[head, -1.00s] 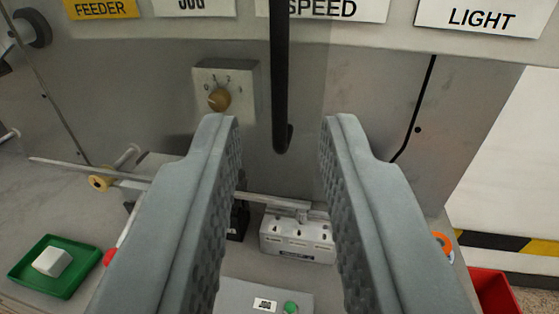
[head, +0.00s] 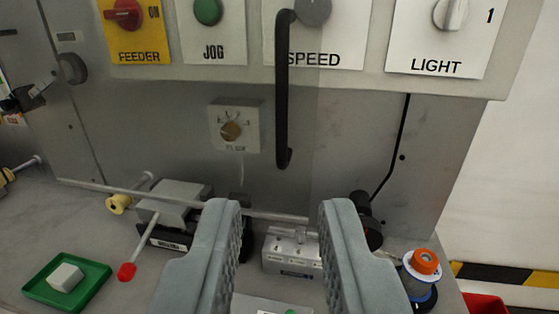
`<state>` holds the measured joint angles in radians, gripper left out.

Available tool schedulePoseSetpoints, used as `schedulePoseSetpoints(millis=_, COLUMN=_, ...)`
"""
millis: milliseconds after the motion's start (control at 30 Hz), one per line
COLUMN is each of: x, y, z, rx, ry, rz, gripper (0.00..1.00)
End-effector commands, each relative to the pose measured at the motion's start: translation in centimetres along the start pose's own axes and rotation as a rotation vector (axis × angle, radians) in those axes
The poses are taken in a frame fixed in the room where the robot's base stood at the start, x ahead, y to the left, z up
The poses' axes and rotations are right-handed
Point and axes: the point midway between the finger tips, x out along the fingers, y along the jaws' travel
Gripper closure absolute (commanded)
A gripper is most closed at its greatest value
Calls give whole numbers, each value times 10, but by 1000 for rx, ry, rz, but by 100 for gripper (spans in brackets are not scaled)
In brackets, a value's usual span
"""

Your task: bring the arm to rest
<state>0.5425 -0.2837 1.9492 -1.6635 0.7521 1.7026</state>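My gripper (head: 278,210) is at the bottom middle of the head view. Its two grey fingers stand wide apart with nothing between them. Behind the fingers stands a grey machine with a control panel. A light grey box with small fittings on top (head: 292,254) shows between the fingers on the bench, and the right finger covers part of it. The gripper looks clear of the panel. The rest of my arm is not in view.
The panel carries FEEDER (head: 138,32), JOG (head: 211,32), SPEED (head: 318,40) and LIGHT (head: 440,38) controls. A black handle (head: 283,95) hangs in front.

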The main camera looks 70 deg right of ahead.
Motion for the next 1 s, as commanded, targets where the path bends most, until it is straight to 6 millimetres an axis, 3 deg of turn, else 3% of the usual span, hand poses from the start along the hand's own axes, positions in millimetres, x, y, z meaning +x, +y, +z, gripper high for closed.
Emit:
schedulePoseSetpoints(millis=167, x=-38, y=-10, z=15, rx=-25, ry=-79, rz=-93, gripper=75)
schedulePoseSetpoints(millis=433, x=-154, y=-39, z=59, rx=-102, ry=-241, rz=-433, gripper=75)
schedulePoseSetpoints(millis=633, x=-244, y=-50, z=80, rx=-131, ry=-267, rz=-716, gripper=75)
schedulePoseSetpoints(millis=800, x=-317, y=-47, z=91, rx=-128, ry=-229, rz=-945, gripper=75)
schedulePoseSetpoints(millis=1000, x=-388, y=-30, z=96, rx=-88, ry=-135, rz=-1162, gripper=75)
